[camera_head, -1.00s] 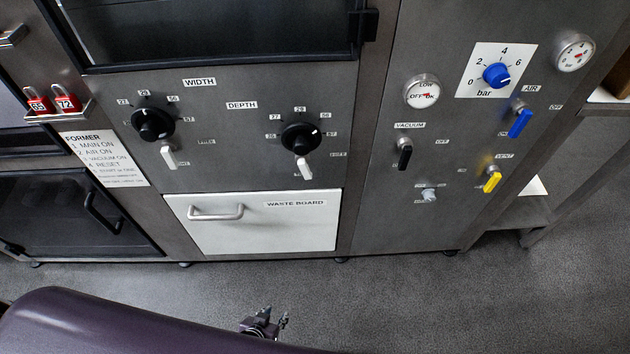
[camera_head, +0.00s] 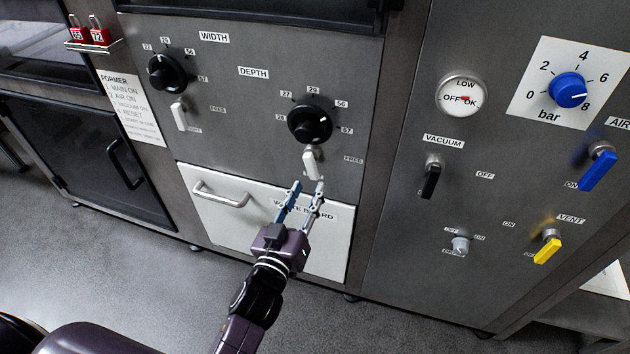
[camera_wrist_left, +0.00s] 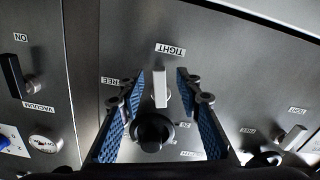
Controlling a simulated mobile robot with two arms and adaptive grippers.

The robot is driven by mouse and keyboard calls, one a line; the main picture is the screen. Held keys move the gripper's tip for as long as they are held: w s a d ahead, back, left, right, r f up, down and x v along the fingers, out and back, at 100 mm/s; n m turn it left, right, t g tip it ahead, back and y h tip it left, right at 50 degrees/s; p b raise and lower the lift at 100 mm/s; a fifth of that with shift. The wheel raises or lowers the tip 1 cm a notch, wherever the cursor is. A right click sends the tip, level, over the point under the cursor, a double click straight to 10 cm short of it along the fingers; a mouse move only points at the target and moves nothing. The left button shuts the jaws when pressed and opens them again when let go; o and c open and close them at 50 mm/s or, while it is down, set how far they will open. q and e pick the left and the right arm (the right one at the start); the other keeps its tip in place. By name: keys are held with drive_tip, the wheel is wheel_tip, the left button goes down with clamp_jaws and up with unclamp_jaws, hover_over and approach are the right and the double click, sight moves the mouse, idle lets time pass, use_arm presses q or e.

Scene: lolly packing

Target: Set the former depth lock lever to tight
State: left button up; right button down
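The white depth lock lever (camera_head: 312,163) sits below the black depth dial (camera_head: 310,123) on the grey former panel. It points down in the head view. In the wrist view the lever (camera_wrist_left: 160,88) points to the TIGHT label (camera_wrist_left: 170,49); the FREE label (camera_wrist_left: 114,81) is off to one side. My left gripper (camera_head: 308,187) is open, its fingertips just below the lever in the head view. In the wrist view its blue-padded fingers stand apart on either side of the lever. I cannot tell how deep the lever lies between them. My right gripper is out of view.
The width dial (camera_head: 167,74) and its white lever (camera_head: 180,115) are to the left. The waste board drawer (camera_head: 225,220) with its bar handle is below. The black vacuum lever (camera_head: 431,178) and yellow vent lever (camera_head: 547,248) are right. The floor in front is clear.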

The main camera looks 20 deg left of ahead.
sight(314, 180)
use_arm(q)
drive_tip(key=shift+w+d, duration=0.15)
drive_tip(key=shift+w, duration=2.45)
drive_tip(key=shift+c, duration=0.7)
clamp_jaws()
